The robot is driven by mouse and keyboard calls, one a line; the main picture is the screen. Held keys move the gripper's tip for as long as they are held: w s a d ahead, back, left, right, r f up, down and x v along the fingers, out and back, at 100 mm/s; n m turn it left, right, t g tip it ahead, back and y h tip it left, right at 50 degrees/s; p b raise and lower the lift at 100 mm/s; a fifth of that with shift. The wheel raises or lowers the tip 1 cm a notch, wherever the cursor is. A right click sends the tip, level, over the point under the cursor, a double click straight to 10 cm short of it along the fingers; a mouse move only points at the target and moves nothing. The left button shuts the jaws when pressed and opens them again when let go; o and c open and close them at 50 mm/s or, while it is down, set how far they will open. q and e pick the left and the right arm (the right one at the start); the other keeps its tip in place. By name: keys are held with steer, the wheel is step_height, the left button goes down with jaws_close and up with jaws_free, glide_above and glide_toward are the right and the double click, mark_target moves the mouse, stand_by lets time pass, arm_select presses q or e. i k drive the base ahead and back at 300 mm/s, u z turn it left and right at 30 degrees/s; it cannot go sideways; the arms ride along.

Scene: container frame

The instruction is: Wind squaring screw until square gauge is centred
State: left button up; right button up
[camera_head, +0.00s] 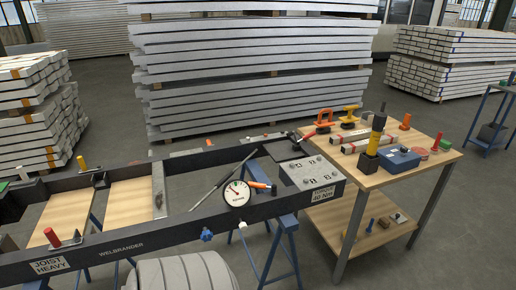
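The square gauge (236,193) is a round white dial with a black rim, mounted at the near right part of the dark frame (130,243). A small red and green mark shows on its face; the needle's exact reading is too small to tell. A blue knob (207,235) sits on the near outer side of the frame, below and left of the gauge; it may be the squaring screw, but I cannot tell for sure. An orange-handled tool or handle (258,185) lies just right of the gauge. Neither of my grippers shows in this view.
A wooden-topped bench (425,172) stands at the right with clamps, a blue box (398,160) and a yellow-black tool (375,140). A grey plate (310,172) covers the frame's right end. Blue trestles (280,235) support the frame. Stacked boards (255,70) stand behind.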

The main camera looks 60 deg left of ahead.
mark_target(206, 235)
steer(key=z, duration=0.1)
steer(key=i, duration=1)
steer(key=u, duration=1.6)
